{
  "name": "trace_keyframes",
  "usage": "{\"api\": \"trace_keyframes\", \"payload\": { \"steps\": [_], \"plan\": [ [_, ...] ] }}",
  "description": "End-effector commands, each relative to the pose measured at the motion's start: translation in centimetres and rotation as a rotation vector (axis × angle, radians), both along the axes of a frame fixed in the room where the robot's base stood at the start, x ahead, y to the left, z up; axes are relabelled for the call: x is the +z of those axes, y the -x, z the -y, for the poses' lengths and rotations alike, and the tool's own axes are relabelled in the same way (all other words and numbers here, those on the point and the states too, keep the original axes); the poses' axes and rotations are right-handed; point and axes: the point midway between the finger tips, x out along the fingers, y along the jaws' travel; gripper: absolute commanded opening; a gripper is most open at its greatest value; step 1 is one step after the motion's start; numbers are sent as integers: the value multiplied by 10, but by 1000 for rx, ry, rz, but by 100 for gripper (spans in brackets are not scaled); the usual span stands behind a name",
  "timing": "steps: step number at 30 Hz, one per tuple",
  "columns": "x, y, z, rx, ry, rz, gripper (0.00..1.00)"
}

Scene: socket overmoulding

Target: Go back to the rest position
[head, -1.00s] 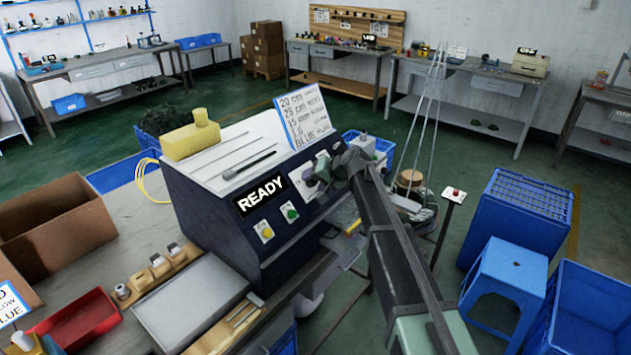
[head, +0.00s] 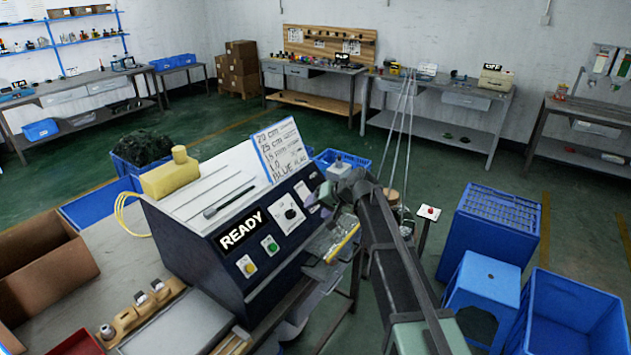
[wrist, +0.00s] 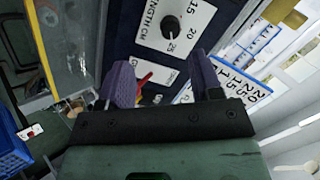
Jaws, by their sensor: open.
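My gripper (wrist: 163,82) shows in the wrist view with its two purple fingers apart and nothing between them. Beyond the fingers is the dark front panel of the machine, with a black knob (wrist: 171,28) on a white dial plate. In the head view my arm reaches up from the lower right, and its end is beside the right end of the machine (head: 200,240), whose display reads READY. The fingers are mostly hidden behind the arm's end in that view.
A yellow bar (head: 342,243) lies at the clear-covered opening on the machine's right side. Blue crates (head: 490,235), a blue stool (head: 482,285) and a red-button post (head: 428,213) stand to the right. A cardboard box (head: 40,265) and wooden holder (head: 140,312) are at the left. Green floor lies open behind.

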Motion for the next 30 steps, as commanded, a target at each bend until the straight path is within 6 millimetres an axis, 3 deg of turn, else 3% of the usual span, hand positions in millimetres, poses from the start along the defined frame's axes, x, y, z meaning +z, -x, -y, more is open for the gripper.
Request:
{"api": "trace_keyframes", "payload": {
  "steps": [4, 9, 13, 15, 17, 30],
  "plan": [
    [-27, 91, 37, 46, 219, -114, 59],
    [-50, 226, 110, 40, 540, -278, 59],
    [-53, 296, 149, 9, 692, -352, 59],
    [-53, 315, 160, -4, 727, -363, 59],
    [-53, 321, 163, -11, 727, -365, 59],
    [-53, 316, 165, -16, 723, -364, 59]
  ]
}}
